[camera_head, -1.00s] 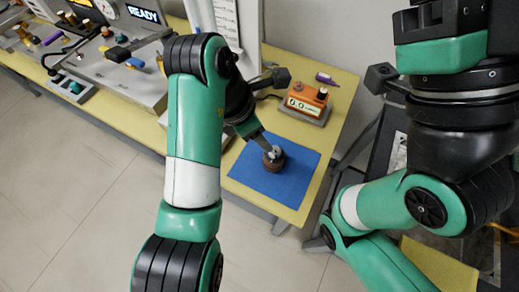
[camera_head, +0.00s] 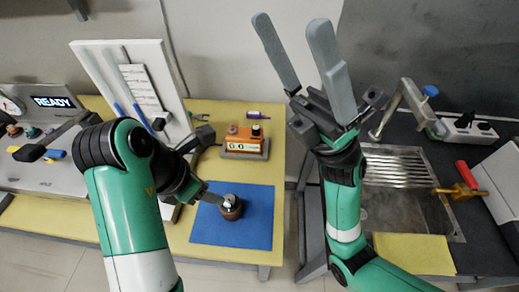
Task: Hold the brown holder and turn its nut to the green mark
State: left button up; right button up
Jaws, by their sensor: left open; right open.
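The brown holder (camera_head: 232,212) stands upright on the blue mat (camera_head: 262,228). A pale metallic nut (camera_head: 230,201) shows on its top; the green mark cannot be made out. My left gripper (camera_head: 217,199) comes in from the left, with a grey finger at the holder's top left edge. Whether it touches the holder cannot be told, and its other finger is hidden. My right gripper (camera_head: 298,52) is raised right of the mat, with its two long grey fingers spread apart and empty.
An orange device (camera_head: 244,140) and a purple item (camera_head: 258,115) sit behind the mat on the yellow table (camera_head: 210,236). A sink (camera_head: 400,210) and yellow cloth (camera_head: 412,253) are right, past a gap.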

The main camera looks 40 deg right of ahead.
jog(key=w+a+f+n+g+h, duration=0.3)
jog(key=w+f+n+g+h, duration=0.15)
jog(key=f, duration=0.65)
jog(key=n+g+h, duration=0.1)
jog(key=g+h, duration=0.6)
jog(key=h, duration=0.2)
send_near(221, 208)
jog(key=shift+t+y, duration=0.25)
jog(key=f, duration=0.1)
jog(key=d+f, duration=0.1)
jog(key=f, duration=0.1)
jog(key=shift+w+d+f, duration=0.15)
jog(key=shift+d+f, duration=0.15)
jog(key=shift+d, duration=0.1)
jog(key=x, duration=1.1)
jog(key=shift+w+a, duration=0.25)
jog(key=shift+w, duration=0.05)
grip_shut()
